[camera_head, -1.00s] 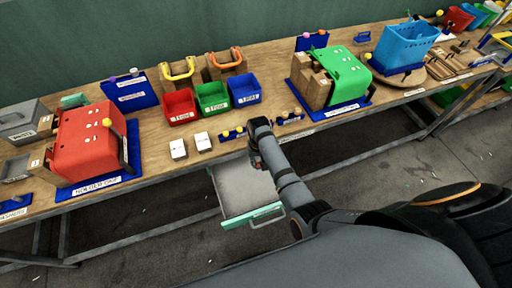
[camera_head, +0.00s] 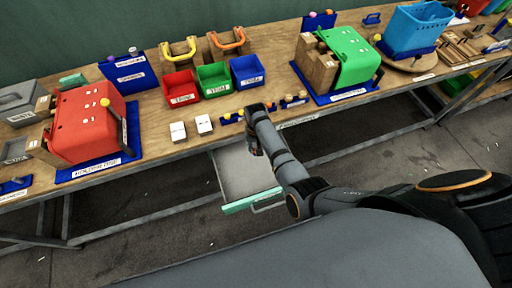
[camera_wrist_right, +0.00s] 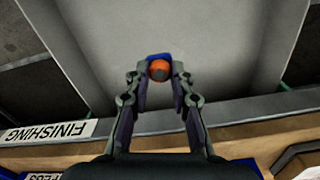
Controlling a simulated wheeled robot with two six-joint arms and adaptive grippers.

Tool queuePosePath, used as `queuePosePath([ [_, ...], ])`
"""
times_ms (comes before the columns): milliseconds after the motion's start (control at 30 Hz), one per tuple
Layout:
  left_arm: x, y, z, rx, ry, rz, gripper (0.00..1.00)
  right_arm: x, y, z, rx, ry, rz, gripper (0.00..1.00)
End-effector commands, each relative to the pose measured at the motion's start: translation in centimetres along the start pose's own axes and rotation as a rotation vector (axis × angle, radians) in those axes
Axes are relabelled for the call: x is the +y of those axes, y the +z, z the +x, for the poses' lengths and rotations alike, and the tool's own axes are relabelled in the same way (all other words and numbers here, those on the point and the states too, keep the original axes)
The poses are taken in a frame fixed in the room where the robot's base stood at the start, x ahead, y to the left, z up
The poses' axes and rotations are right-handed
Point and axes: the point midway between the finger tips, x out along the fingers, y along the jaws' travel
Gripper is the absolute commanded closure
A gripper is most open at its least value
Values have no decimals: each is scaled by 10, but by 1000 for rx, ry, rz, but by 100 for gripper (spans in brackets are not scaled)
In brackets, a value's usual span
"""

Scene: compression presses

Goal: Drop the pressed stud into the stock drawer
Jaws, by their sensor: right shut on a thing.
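The pressed stud (camera_wrist_right: 159,70) shows in the right wrist view as an orange round top with a blue part behind it. My right gripper (camera_wrist_right: 159,80) is shut on it, one finger on each side. In the head view my right gripper (camera_head: 252,148) points down over the bench-side end of the open drawer; the stud is hidden there. The stock drawer (camera_head: 236,176) is pulled out below the bench edge, with a grey floor and a green front. Its bare floor fills the upper middle of the wrist view (camera_wrist_right: 165,25). My left gripper is not in view.
The wooden bench edge with a FINISHING label (camera_wrist_right: 48,131) is close to my gripper. A red press (camera_head: 85,128) and a green press (camera_head: 348,55) stand on the bench. Red, green and blue bins (camera_head: 247,70) stand between them. The drawer floor looks clear.

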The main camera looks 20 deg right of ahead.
Motion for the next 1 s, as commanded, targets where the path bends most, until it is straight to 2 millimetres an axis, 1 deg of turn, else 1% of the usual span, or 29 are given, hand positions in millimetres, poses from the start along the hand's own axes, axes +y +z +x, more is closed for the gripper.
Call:
queuePosePath([
  [33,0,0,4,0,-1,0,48,0,0,4,1,0,0,91],
  [267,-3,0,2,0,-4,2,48,0,0,2,1,0,0,91],
  [300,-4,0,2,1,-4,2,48,0,0,2,1,0,0,72],
  [467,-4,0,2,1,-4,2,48,0,0,2,1,0,0,51],
  [767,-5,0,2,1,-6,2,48,0,0,0,2,-1,0,51],
  [867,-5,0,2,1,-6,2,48,0,-1,-11,3,-1,0,51],
  [1000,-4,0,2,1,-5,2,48,-1,-2,-39,5,-2,-1,51],
])
